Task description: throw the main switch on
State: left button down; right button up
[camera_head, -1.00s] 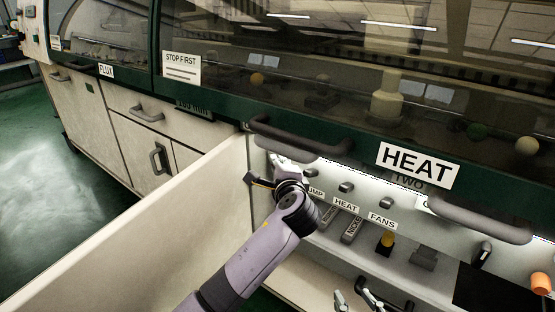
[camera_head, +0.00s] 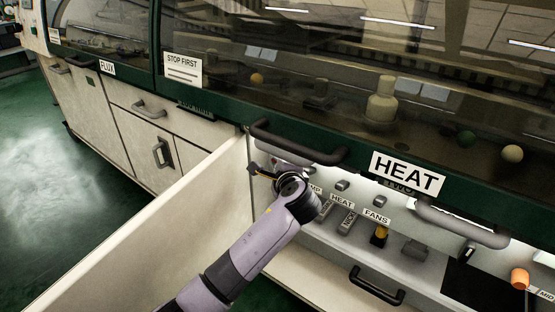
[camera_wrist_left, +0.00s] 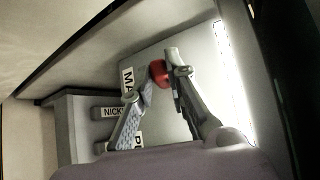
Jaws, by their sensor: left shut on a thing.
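The main switch's red knob (camera_wrist_left: 158,70) shows in the left wrist view on a grey panel, beside a partly hidden label (camera_wrist_left: 128,80) reading "MA". My left gripper (camera_wrist_left: 157,73) has its two fingertips on either side of the red knob and is shut on it. In the head view my left arm reaches into the open bay, and its wrist hides most of the gripper and the knob. My right gripper is not in view.
Small knobs labelled HEAT (camera_head: 341,201) and FANS (camera_head: 376,215) sit right of my wrist. A dark handle (camera_head: 300,145) hangs just above it. An open cream door (camera_head: 150,235) stands to the left. Several small items lie on the shelf below.

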pick_arm(q)
jog(key=shift+f, duration=0.1)
dwell(0.3)
jog(key=c, duration=1.6)
grip_release()
jog(key=shift+o, duration=0.2)
jog(key=v, duration=1.2)
